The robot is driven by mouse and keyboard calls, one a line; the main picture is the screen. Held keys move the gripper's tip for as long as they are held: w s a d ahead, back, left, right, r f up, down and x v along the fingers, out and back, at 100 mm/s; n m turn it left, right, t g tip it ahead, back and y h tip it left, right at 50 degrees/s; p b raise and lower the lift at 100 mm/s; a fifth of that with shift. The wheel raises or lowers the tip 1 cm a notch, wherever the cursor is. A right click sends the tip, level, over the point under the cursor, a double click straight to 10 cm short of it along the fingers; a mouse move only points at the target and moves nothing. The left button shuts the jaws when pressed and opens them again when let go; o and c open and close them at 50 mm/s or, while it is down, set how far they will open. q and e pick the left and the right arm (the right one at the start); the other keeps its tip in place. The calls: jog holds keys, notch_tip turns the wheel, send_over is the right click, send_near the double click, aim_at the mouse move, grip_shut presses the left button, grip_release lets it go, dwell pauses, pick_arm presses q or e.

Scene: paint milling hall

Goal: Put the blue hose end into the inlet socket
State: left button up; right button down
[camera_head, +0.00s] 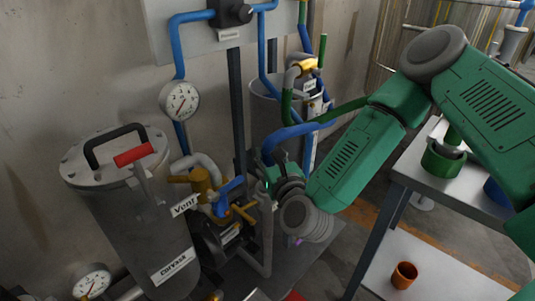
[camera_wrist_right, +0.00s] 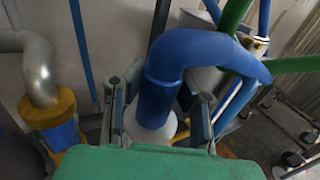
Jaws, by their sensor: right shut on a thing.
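The blue hose (camera_head: 292,133) arches over and bends down at its end, beside the pump fittings. My right gripper (camera_head: 270,176) is shut on this hose end; its arm comes in from the right. In the right wrist view the blue hose end (camera_wrist_right: 158,98) points down between the two fingers of the right gripper (camera_wrist_right: 158,118). A pale grey round part (camera_wrist_right: 150,132) sits directly below the blue end; I cannot tell whether it is the inlet socket or how deep the hose sits in it. The gripper hides this spot in the head view. My left gripper is not in view.
A grey tank (camera_head: 140,225) with a red-handled lid clamp stands at left. Brass valves (camera_head: 200,182) and a gauge (camera_head: 180,101) are close to the gripper. A green hose (camera_head: 343,110) runs behind my arm. A metal table (camera_head: 420,180) stands at right, with an orange cup (camera_head: 404,275) below.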

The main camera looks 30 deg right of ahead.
jog(key=shift+f+b, duration=0.75)
jog(key=shift+f, duration=0.1)
dwell(0.3)
jog(key=shift+f+b, duration=0.3)
jog(key=shift+f, duration=0.05)
jog(key=shift+f+b, duration=0.3)
jog(key=shift+f, duration=0.05)
jog(key=shift+f+b, duration=0.3)
jog(key=shift+f, duration=0.1)
jog(key=shift+f, duration=0.15)
jog(key=c, duration=1.3)
grip_release()
jog(key=shift+o, duration=0.2)
